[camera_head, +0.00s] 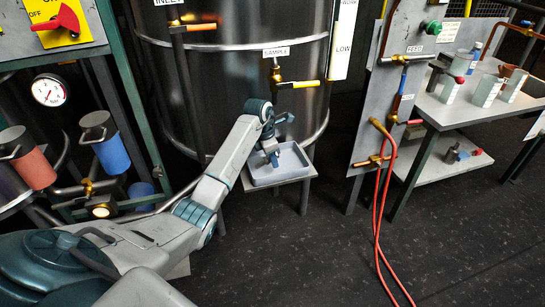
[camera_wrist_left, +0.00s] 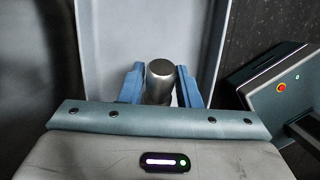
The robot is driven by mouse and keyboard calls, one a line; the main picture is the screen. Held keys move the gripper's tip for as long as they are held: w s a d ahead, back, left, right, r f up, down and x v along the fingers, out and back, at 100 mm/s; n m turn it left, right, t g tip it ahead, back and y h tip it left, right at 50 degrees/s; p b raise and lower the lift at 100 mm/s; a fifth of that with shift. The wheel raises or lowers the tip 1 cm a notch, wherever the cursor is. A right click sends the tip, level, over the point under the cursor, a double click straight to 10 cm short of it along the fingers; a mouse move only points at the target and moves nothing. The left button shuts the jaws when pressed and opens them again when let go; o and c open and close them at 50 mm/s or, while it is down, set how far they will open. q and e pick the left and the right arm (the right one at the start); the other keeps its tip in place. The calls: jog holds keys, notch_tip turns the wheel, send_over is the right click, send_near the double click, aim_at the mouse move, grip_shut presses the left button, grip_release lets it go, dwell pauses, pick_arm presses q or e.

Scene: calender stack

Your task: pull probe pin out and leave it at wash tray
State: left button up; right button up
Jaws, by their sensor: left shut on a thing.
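My left gripper (camera_head: 272,157) is low over the pale grey wash tray (camera_head: 290,163), pointing down. The wash tray fills the background there too (camera_wrist_left: 150,25). I cannot tell whether the pin touches the tray floor. In the head view the pin is too small to make out. My right gripper is not in view.
The tray stands on a small table (camera_head: 304,192) below the tank's sample valve with a yellow handle (camera_head: 300,84). A red hose (camera_head: 378,215) hangs to the right. A bench (camera_head: 465,108) with containers stands far right. The dark floor in front is mostly clear.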

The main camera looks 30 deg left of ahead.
pick_arm(q)
jog(key=shift+f+b, duration=0.4)
jog(key=shift+f, duration=0.3)
jog(key=o, duration=1.2)
jog(key=shift+o, duration=0.4)
jog(key=o, duration=0.3)
jog(key=shift+r, duration=0.15)
jog(key=shift+p+v, duration=2.7)
jog(key=shift+v, duration=0.7)
